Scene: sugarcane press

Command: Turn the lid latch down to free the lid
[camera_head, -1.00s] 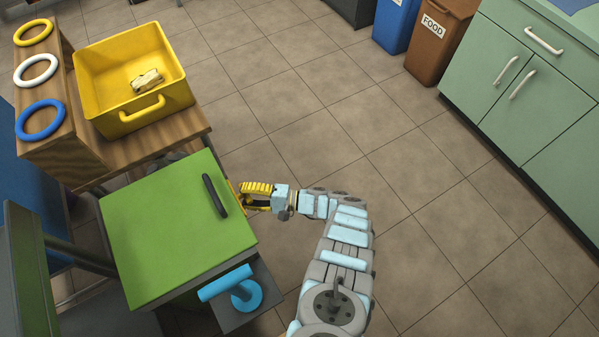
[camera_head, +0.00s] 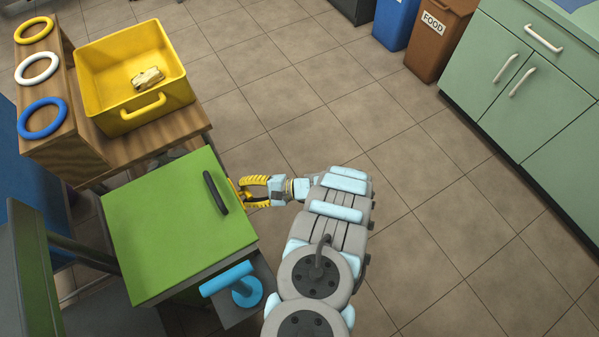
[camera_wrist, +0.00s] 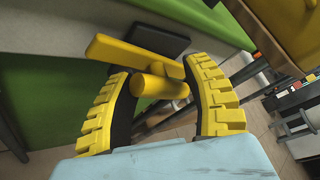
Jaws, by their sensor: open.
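The green lid (camera_head: 165,235) lies flat on the press box, with a dark handle (camera_head: 215,192) near its right edge. The yellow lid latch shows in the wrist view as a flat bar (camera_wrist: 125,52) with a round knob (camera_wrist: 160,86). In the head view only a bit of yellow shows at the lid's right edge, mostly hidden by my gripper (camera_head: 248,192). My gripper is open beside that edge, with yellow ridged fingers. In the wrist view the knob lies between the two fingers (camera_wrist: 160,74), near the tips; whether either finger touches it is unclear.
A blue T-shaped handle (camera_head: 235,284) stands below the lid's near right corner. A yellow bin (camera_head: 110,95) with a pale object in it sits on a wooden stand behind. Open tiled floor (camera_head: 350,110) lies to the right.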

